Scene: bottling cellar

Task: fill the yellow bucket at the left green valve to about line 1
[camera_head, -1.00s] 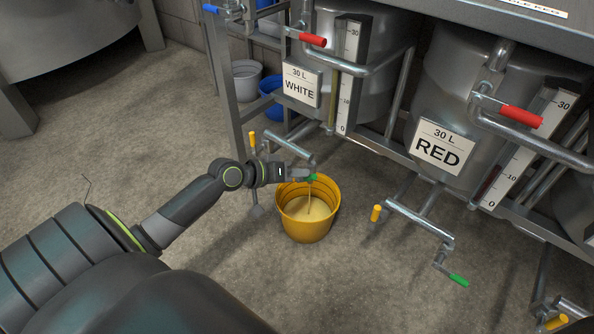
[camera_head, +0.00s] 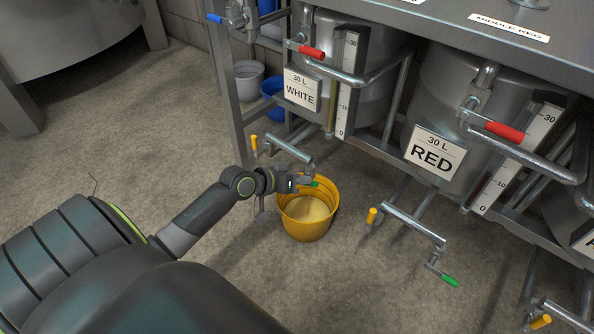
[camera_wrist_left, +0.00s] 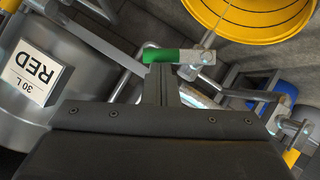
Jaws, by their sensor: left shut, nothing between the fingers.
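The yellow bucket (camera_head: 307,232) stands upright on the floor below the outlet of the WHITE tank (camera_head: 334,101). The left green valve handle (camera_head: 314,184) points right over the bucket's rim. My left gripper (camera_head: 302,181) is at this handle, shut with nothing held. In the left wrist view, the fingers (camera_wrist_left: 163,83) end right at the green handle (camera_wrist_left: 166,55), seemingly touching it. The bucket's yellow wall (camera_wrist_left: 255,28) shows at the top right there. My right gripper is out of view.
A second green valve handle (camera_head: 449,280) is on the pipe under the RED tank (camera_head: 428,110). Red handles (camera_head: 312,53) and yellow handles (camera_head: 372,215) sit on nearby pipes. A grey bucket (camera_head: 249,75) and blue containers stand behind. The floor in front is clear.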

